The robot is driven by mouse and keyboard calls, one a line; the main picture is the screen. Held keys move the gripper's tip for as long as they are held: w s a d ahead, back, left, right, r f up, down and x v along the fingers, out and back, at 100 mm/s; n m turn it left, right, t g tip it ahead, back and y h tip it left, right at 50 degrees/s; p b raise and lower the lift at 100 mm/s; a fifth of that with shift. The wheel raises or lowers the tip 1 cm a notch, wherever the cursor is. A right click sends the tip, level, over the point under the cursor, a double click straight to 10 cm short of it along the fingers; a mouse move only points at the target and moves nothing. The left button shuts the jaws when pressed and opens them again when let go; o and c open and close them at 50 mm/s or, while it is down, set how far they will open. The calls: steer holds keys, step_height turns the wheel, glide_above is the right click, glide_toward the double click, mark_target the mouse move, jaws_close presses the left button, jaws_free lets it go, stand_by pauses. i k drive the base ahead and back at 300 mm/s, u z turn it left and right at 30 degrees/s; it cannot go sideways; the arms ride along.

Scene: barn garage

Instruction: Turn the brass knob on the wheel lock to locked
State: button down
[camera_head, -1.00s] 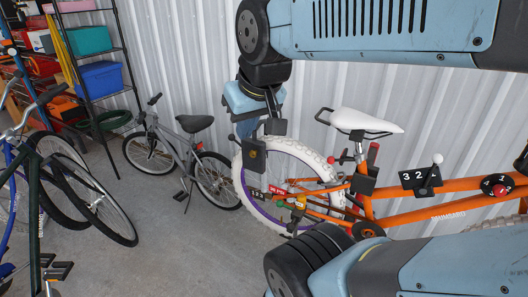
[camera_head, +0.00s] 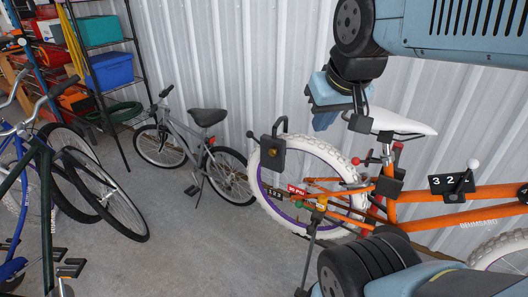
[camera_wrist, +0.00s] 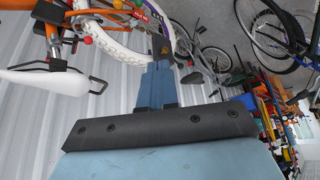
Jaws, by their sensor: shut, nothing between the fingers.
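The wheel lock (camera_head: 265,160) is a black box with a shackle, at the white rear wheel (camera_head: 338,157) of the orange bicycle. Its small brass knob (camera_head: 272,152) faces me; its setting is too small to read. My gripper (camera_head: 325,122), with blue fingers, is up and right of the lock, in front of the wall and left of the white seat (camera_head: 405,121). The fingers are shut, empty and apart from the lock. In the wrist view my gripper (camera_wrist: 158,66) points towards the lock (camera_wrist: 158,45), which is partly hidden beyond the fingertips.
The orange frame (camera_head: 420,210) carries a black number panel (camera_head: 452,184), a red tag (camera_head: 297,191) and small coloured knobs. A grey bicycle (camera_head: 190,150) stands left of the lock. More bicycles (camera_head: 90,190) and a shelf (camera_head: 105,60) are farther left. Open floor (camera_head: 200,250) lies in front.

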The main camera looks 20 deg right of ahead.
mark_target(272, 153)
steer(key=z, duration=1.15)
steer(key=k, duration=1)
steer(key=u, duration=0.85)
steer(key=i, duration=1)
steer(key=z, duration=0.05)
